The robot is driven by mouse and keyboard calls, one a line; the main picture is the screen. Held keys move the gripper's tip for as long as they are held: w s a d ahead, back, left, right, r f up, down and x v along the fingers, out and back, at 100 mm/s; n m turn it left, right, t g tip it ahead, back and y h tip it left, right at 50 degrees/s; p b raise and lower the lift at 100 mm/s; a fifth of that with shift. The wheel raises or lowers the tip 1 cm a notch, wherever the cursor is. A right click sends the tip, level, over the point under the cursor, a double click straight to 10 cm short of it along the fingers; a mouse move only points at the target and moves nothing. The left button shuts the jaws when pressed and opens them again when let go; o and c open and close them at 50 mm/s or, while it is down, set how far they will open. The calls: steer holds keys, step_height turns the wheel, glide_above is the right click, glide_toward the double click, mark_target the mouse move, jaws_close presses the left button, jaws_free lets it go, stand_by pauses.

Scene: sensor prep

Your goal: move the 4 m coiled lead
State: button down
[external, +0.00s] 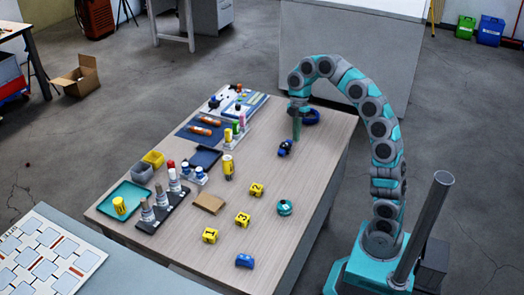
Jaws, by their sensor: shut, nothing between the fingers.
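A dark blue ring-shaped coil (312,117) lies on the table near its far right corner, partly hidden by the end of my arm. I cannot read any length marking, so I cannot tell which one is the 4 m lead. My gripper (296,137) points down over the table, just left of the dark blue coil. It is shut and empty. A small dark blue item (285,148) lies just below and left of the fingertips.
Yellow numbered blocks (242,219) and a blue block (244,261) stand on the near part of the table (265,235). A brown pad (209,202), trays and bottles fill the left side. Bare tabletop lies between the small dark blue item and the teal coil.

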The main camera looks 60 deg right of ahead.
mark_target(286, 144)
steer(key=w+d+n, duration=0.1)
steer(key=d, duration=0.2)
steer(key=w+d+n, duration=0.1)
steer(key=d, duration=0.2)
steer(key=w+d+n, duration=0.1)
steer(key=d, duration=0.2)
steer(key=shift+d+r+t+h+p, duration=0.1)
steer(key=shift+r+t+h+p, duration=0.15)
steer(key=shift+t+h+p, duration=0.15)
steer(key=a+b, duration=0.1)
steer(key=a, duration=1.1)
steer(key=shift+a+b, duration=0.1)
steer(key=shift+b, duration=0.3)
steer(key=shift+f, duration=0.25)
steer(key=shift+s+f, duration=0.1)
steer(key=shift+f, duration=0.55)
